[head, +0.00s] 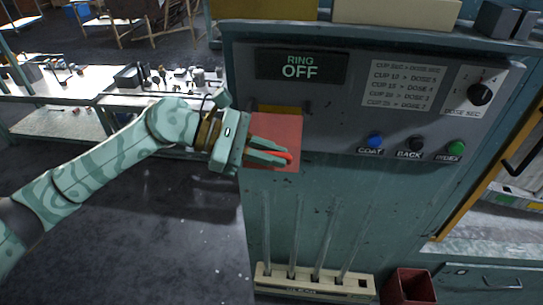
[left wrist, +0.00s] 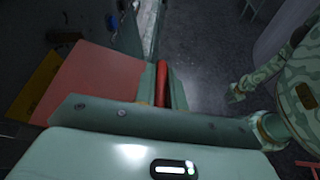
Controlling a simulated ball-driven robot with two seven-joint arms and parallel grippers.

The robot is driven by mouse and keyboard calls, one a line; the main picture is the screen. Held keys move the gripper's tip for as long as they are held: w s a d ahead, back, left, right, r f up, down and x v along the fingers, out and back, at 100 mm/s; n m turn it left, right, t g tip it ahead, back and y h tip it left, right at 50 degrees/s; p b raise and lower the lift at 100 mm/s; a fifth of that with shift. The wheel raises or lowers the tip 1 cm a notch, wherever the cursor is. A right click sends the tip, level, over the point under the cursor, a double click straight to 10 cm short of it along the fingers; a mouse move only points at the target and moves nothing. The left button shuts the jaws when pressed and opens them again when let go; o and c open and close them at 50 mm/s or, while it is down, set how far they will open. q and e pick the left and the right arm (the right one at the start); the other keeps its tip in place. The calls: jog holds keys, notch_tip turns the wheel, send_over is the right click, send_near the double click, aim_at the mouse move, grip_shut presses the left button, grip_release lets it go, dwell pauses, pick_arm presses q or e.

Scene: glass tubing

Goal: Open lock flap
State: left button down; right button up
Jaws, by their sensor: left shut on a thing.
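The lock flap is a flat salmon-red plate (head: 286,128) on the front of the teal cabinet, below the RING OFF display. It also shows in the left wrist view (left wrist: 92,82). A bright red handle bar (left wrist: 163,80) sits along one edge of it. My left gripper (head: 270,153) comes in from the left in front of the flap and is shut on the red handle. The handle's tip shows past the fingers in the head view. The fingers hide part of the flap's lower area.
The cabinet panel (head: 335,110) carries blue, black and green buttons, a dose knob (head: 479,94) and a printed chart (head: 403,84). Below stands a rack (head: 315,283) with several glass tubes, beside a dark red bin (head: 408,287). A cluttered bench (head: 75,85) stands at left.

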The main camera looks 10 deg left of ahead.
pick_arm(q)
jog(key=shift+s+r+n+g, duration=0.15)
jog(key=shift+r+n+g, duration=0.2)
jog(key=shift+r, duration=0.2)
jog(key=c, duration=1.5)
grip_release()
jog(key=shift+b+v, duration=2)
jog(key=shift+v, duration=6.15)
